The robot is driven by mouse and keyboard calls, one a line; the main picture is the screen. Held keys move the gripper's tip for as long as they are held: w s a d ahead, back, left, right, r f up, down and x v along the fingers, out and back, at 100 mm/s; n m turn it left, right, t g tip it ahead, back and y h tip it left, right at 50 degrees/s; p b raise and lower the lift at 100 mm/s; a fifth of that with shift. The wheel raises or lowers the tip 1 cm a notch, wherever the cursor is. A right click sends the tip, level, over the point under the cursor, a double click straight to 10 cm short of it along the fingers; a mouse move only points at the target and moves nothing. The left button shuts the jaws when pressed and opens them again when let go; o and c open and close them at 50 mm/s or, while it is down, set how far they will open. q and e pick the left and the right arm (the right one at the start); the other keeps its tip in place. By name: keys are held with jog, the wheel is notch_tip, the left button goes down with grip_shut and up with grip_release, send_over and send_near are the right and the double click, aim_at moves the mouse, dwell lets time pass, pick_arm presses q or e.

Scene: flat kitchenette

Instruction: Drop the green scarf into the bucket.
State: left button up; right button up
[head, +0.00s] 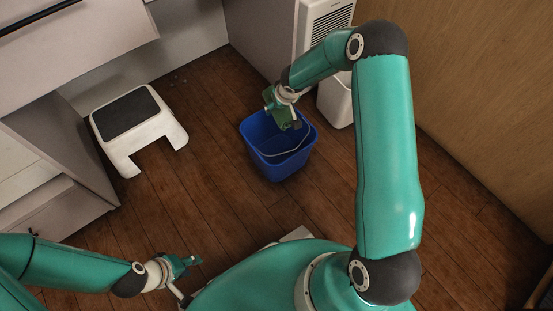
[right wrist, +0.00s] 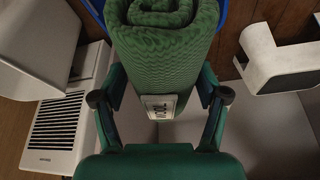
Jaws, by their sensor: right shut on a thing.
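The green scarf (right wrist: 168,62) is a rolled, ribbed bundle with a white label, seen large in the right wrist view. In the head view it shows as a small green patch (head: 284,117) at the bucket's back rim. My right gripper (right wrist: 160,100) is shut on the scarf, with a finger on each side; in the head view the gripper (head: 279,103) is above the back part of the bucket. The blue bucket (head: 281,168) stands upright on the floor with its handle lying inside. My left gripper (head: 190,263) is low at the left, apart from the bucket, with its fingers seeming apart.
A white step stool (head: 158,143) with a dark top stands left of the bucket. A white bin (head: 337,101) and a white vented unit (head: 322,25) stand behind right. Cabinets line the left and back. Wooden floor (head: 215,180) is clear between stool and bucket.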

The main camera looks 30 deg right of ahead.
aim_at(290, 113)
pick_arm(q)
notch_tip(290, 113, down, 8)
jog(key=b, duration=0.5)
jog(key=shift+r+b, duration=0.25)
jog(key=shift+b, duration=0.15)
pick_arm(e)
notch_tip(290, 113, down, 11)
jog(key=d, duration=0.2)
jog(key=shift+w, duration=0.2)
jog(key=o, duration=1.2)
jog(key=shift+r, duration=0.1)
jog(key=v, duration=1.1)
jog(key=shift+s+a+r, duration=0.15)
jog(key=shift+s+r, duration=0.05)
jog(key=shift+r, duration=0.1)
